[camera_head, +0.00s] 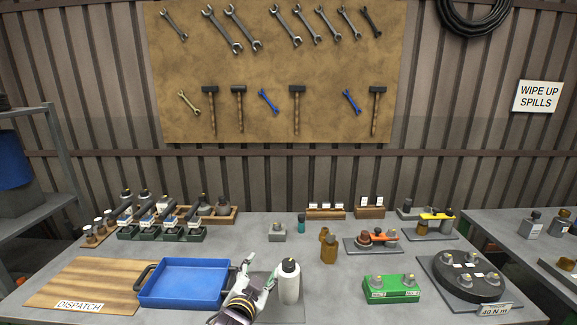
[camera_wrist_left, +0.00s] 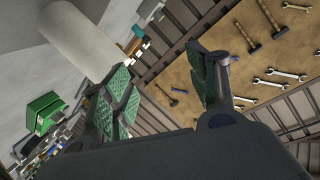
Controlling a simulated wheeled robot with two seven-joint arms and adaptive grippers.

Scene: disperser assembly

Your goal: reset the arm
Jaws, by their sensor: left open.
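My left gripper (camera_head: 258,271) stands low at the middle of the bench with its fingers up and spread, empty. It is between the blue tray and a white bottle (camera_head: 289,283). The bottle stands upright just right of the fingers; I cannot tell if they touch. In the left wrist view my left gripper (camera_wrist_left: 165,85) shows its two green-padded fingers wide apart with nothing between them, and the white bottle (camera_wrist_left: 78,38) lies beyond the left finger. My right gripper is not in view.
A blue tray (camera_head: 185,296) and a wooden dispatch board (camera_head: 75,283) lie left. A green block (camera_head: 391,291) and a round black fixture (camera_head: 470,276) stand right. Racks with small bottles (camera_head: 163,235) line the back left. Tools hang on a wall board (camera_head: 270,66).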

